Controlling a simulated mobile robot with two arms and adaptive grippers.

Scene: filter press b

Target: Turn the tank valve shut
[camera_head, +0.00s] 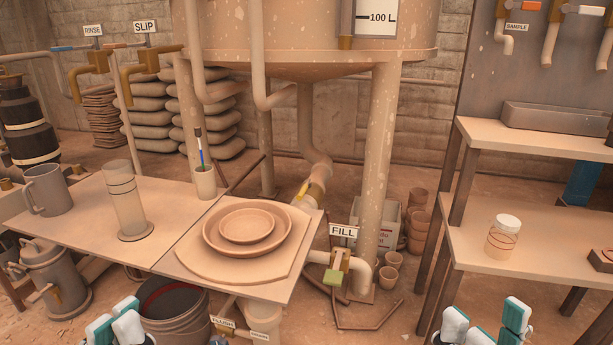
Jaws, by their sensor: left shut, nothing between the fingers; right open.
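The large tan tank (290,30) stands on legs at the top middle. A pipe (307,125) runs down from it and bends toward the table. A brass-coloured fitting (317,188) with a pale lever-like part (303,190) sits on that pipe behind the table's right corner. I cannot tell for sure which is the tank valve. My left gripper (115,324) is shut and empty at the bottom left. My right gripper (486,325) is open and empty at the bottom right. Both are apart from the valves.
The table (85,215) holds a jug (47,190), a glass cylinder (125,210), a brush cup (205,183) and stacked plates (247,224). A bucket (175,315) stands below. A shelf (535,235) with a jar (502,237) is at right. RINSE (93,30) and SLIP (145,26) taps hang upper left.

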